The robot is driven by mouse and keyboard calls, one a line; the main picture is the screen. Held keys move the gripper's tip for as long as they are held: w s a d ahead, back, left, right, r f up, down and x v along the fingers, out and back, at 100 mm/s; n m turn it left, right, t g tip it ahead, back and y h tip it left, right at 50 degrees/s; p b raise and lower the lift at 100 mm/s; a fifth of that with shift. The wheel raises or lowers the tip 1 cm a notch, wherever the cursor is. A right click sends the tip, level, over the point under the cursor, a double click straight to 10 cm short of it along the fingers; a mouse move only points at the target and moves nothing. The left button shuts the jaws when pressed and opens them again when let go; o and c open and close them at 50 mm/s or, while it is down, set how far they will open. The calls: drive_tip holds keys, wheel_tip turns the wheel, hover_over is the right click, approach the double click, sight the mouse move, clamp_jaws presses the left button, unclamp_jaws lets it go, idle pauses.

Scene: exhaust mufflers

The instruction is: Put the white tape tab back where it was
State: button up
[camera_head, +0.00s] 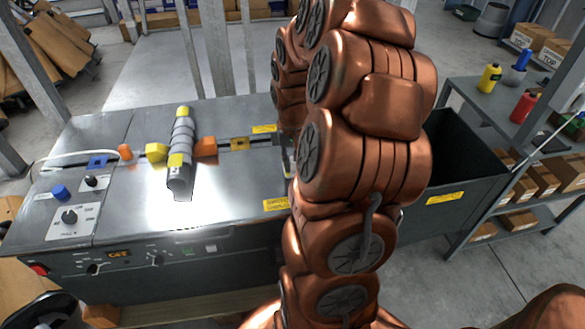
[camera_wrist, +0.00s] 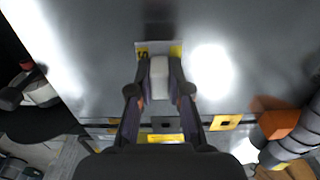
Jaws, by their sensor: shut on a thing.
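In the wrist view, my gripper (camera_wrist: 159,72) is shut on the white tape tab (camera_wrist: 160,76), a small pale block between the two fingertips. It is over the grey metal top of the machine (camera_wrist: 95,45). A yellow label (camera_wrist: 176,49) lies on that top just beyond the fingertips, partly hidden by them. I cannot tell whether the tab touches the surface. In the head view my copper-coloured arm hides the gripper and the tab. The machine top (camera_head: 235,180) is seen there left of the arm.
A grey muffler pipe (camera_head: 181,140) with yellow bands lies on the machine, beside an orange block (camera_head: 206,147) and a yellow block (camera_head: 156,151). A dark open bin (camera_head: 455,150) stands right of my arm. Shelves with bottles and boxes (camera_head: 530,39) are farther right.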

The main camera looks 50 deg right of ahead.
sight(292, 170)
drive_tip(key=shift+f, duration=1.35)
drive_tip(key=shift+f, duration=0.15)
drive_tip(key=o, duration=0.7)
drive_tip(key=shift+o, duration=0.2)
